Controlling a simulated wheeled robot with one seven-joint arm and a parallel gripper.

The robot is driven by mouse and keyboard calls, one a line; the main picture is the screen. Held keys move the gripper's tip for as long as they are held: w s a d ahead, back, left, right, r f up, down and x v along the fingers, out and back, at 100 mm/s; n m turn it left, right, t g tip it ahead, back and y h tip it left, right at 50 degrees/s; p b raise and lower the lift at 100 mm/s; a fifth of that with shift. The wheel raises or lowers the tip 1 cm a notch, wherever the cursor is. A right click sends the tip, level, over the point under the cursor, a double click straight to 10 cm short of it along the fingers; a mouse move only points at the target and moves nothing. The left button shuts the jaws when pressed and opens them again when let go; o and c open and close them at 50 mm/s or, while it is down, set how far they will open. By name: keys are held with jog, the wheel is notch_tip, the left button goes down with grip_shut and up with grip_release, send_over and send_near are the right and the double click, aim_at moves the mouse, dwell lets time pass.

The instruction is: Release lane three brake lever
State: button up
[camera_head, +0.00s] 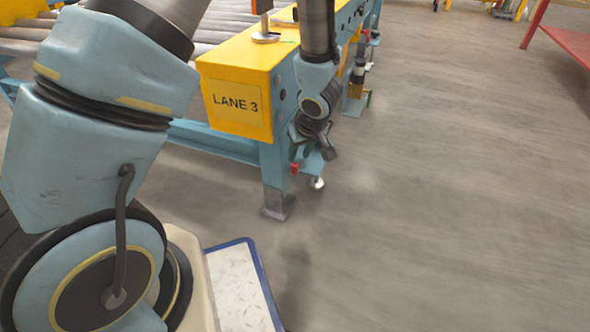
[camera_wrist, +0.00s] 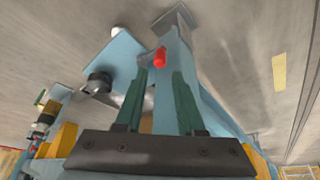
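The yellow end block marked LANE 3 (camera_head: 238,103) sits on the blue conveyor frame in the head view. A small red tip (camera_head: 295,168), which looks like the brake lever's grip, shows low beside the frame leg. The red tip also shows in the wrist view (camera_wrist: 160,58), just beyond and between my fingertips. My gripper (camera_head: 328,152) hangs beside the frame, pointing down. In the wrist view its two green fingers (camera_wrist: 160,82) stand apart with nothing between them. I cannot tell whether either finger touches the red tip. The lever's shaft is not clearly visible.
The frame leg (camera_head: 277,180) stands close to my gripper, with a foot plate on the floor. A small upright post (camera_head: 265,30) rises from the yellow block. Rollers (camera_head: 215,22) lie behind. The floor (camera_head: 450,180) to the right is clear; a red table (camera_head: 565,42) stands far right.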

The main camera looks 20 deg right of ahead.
aim_at(295, 165)
jog(key=b+x, duration=0.4)
jog(key=x, duration=0.3)
jog(key=shift+f, duration=0.1)
grip_shut()
